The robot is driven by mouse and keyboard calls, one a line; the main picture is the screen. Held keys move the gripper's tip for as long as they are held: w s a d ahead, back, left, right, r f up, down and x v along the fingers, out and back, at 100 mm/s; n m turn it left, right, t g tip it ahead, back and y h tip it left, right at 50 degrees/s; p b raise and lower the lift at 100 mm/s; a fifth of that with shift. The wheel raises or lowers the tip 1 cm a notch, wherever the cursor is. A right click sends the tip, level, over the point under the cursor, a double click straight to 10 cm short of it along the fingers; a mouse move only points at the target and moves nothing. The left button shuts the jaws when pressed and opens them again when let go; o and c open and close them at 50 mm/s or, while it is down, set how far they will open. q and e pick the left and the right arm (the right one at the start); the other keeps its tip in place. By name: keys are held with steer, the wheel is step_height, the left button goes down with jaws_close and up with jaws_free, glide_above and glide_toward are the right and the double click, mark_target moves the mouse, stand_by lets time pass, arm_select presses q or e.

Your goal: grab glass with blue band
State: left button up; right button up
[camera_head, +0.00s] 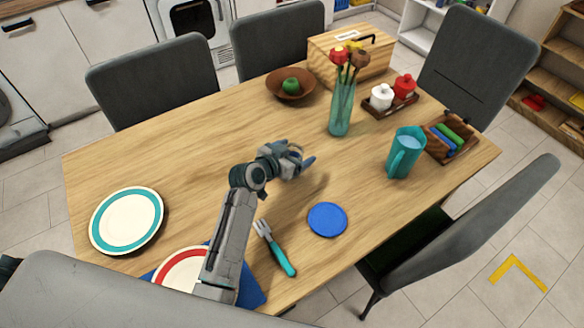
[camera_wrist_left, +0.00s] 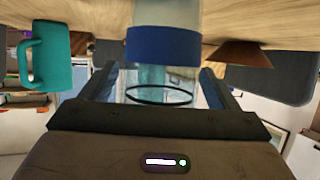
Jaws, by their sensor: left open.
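The glass with the blue band (camera_wrist_left: 162,45) shows in the left wrist view, which is upside down. It is clear, with a wide blue band and a dark rim, and stands upright on the table. My left gripper (camera_head: 303,157) is open low over the middle of the table. In the wrist view its two fingers (camera_wrist_left: 158,84) lie on either side of the glass's rim end, with visible gaps. In the head view the glass cannot be made out clearly at the gripper. My right gripper is not in view.
Beyond the gripper stand a teal vase with flowers (camera_head: 341,108), a brown bowl (camera_head: 272,85) with a green apple, and a wooden bread box (camera_head: 325,62). A teal jug (camera_head: 405,155) is to the right. A blue coaster (camera_head: 327,220) and a fork (camera_head: 273,248) lie nearer.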

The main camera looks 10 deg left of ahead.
arm_select(q)
steer(key=shift+w+d+f, duration=0.15)
steer(key=shift+w+d, duration=0.05)
steer(key=shift+w, duration=0.1)
steer(key=shift+s, duration=0.1)
steer(key=shift+c, duration=0.9)
steer(key=c, duration=1)
steer(key=shift+o, duration=0.2)
